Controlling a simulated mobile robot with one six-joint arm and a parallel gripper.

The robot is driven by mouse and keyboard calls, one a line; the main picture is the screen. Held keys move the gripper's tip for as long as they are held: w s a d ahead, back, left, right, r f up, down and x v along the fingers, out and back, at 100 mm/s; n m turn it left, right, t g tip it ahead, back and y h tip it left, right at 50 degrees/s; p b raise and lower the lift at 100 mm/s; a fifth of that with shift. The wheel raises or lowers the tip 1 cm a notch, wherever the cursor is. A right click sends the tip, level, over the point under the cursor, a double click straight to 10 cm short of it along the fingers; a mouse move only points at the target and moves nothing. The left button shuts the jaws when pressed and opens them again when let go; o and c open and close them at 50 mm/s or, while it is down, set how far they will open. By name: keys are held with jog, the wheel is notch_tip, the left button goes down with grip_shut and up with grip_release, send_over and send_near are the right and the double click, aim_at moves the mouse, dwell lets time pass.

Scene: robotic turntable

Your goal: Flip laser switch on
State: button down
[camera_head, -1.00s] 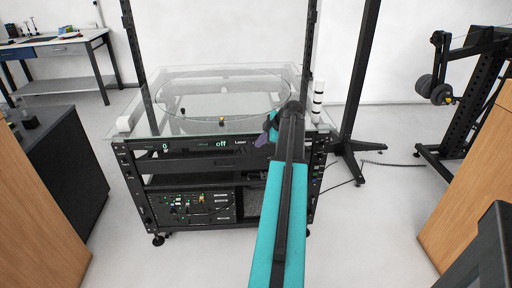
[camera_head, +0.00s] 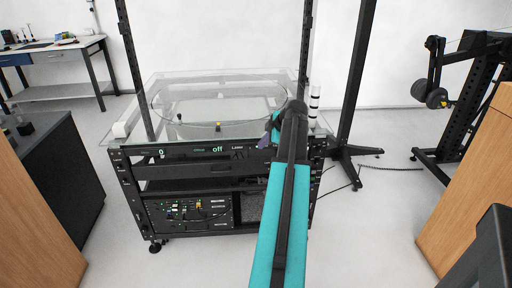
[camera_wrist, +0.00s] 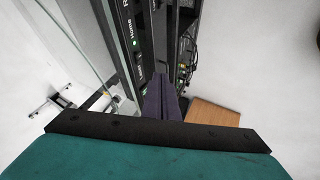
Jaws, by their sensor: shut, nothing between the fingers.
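The turntable rack has a black control panel (camera_head: 185,151) on its front edge, with lit readouts "0" and "off" and the label "Laser" near its right part. My gripper (camera_head: 267,141) has purple fingers and is in front of the panel's right end, just right of the "Laser" label. In the wrist view, the gripper (camera_wrist: 161,98) is shut and empty, with its fingertips close to the panel face (camera_wrist: 136,50), where "Home" and another label are readable. The laser switch itself is hidden or too small to make out, and I cannot tell whether the fingers touch the panel.
A clear glass top (camera_head: 160,100) with a round turntable covers the rack. A white-and-black striped post (camera_head: 314,103) stands at its right corner. A black upright stand (camera_head: 352,100) is right of the rack. Wooden cabinets (camera_head: 475,180) flank both sides, with open floor between.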

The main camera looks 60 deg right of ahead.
aim_at(248, 147)
jog(key=shift+s+d, duration=0.15)
jog(key=shift+f, duration=0.15)
jog(key=shift+w+d+f+p, duration=0.3)
jog(key=shift+w+d+f, duration=0.4)
jog(key=shift+w+f, duration=0.65)
jog(key=shift+w+d+f+p, duration=0.35)
jog(key=shift+w+d+f, duration=0.4)
jog(key=shift+w+f, duration=0.6)
jog(key=shift+w+d+f+p, duration=0.3)
jog(key=shift+w+d+f, duration=0.4)
jog(key=shift+w+f, duration=0.65)
jog(key=shift+w+r, duration=0.15)
